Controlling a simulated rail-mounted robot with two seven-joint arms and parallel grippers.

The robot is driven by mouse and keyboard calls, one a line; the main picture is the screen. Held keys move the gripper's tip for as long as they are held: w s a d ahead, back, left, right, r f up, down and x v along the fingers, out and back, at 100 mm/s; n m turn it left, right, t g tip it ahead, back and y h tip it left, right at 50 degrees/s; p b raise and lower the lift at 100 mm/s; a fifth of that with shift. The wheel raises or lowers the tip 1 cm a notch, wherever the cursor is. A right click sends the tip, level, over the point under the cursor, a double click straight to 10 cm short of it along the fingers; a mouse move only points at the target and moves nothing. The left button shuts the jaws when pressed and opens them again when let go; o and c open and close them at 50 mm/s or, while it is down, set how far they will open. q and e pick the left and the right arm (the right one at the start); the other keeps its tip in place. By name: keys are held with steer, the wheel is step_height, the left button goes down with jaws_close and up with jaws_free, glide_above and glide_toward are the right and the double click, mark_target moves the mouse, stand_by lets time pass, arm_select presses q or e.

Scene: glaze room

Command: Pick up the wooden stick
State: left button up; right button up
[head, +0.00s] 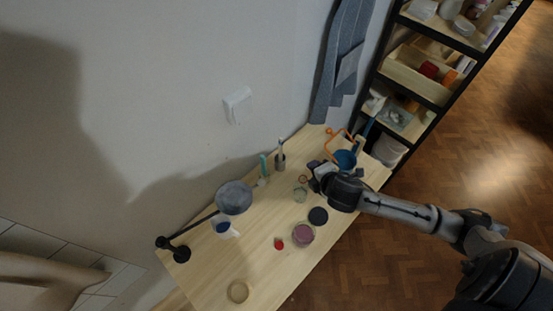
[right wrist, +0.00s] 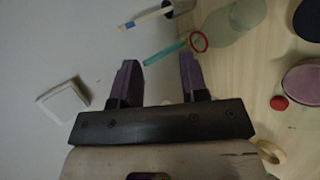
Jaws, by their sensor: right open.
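A thin light-wood stick with a blue end (right wrist: 147,18) leans out of a small dark cup (right wrist: 181,5) at the top of the right wrist view. In the head view, a thin stick (head: 281,146) stands in a grey cup (head: 280,163) near the wall; it looks like the same one. My right gripper (head: 314,177) is over the table, right of that cup. In the right wrist view its jaws (right wrist: 158,68) are apart with nothing held, and the stick lies beyond the fingertips. My left gripper is not in view.
A teal brush-like tool (right wrist: 165,52) lies just beyond the fingers. A greenish glass jar (head: 300,195) and red ring (right wrist: 199,41) are close by. A blue cup (head: 345,159), dark disc (head: 318,215), purple pot (head: 303,235) and grey lamp (head: 234,196) also occupy the table.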

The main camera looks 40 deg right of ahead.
steer(key=w+d+f+n+t+y+b, duration=0.1)
steer(key=w+d+n+t+y+b, duration=0.25)
steer(key=n, duration=0.75)
steer(key=n+p, duration=0.2)
steer(key=n, duration=0.8)
glide_toward(282, 143)
steer(key=x, duration=0.4)
steer(key=shift+y, duration=0.45)
steer(key=shift+d+p+x, duration=0.2)
steer(key=shift+p+x, duration=0.35)
steer(key=shift+x, duration=2.35)
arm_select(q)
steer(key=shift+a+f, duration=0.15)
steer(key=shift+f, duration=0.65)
arm_select(e)
steer(key=shift+w+f, duration=0.25)
steer(key=shift+w, duration=0.3)
steer(key=shift+c, duration=0.3)
steer(key=c, duration=0.3)
jaws_close()
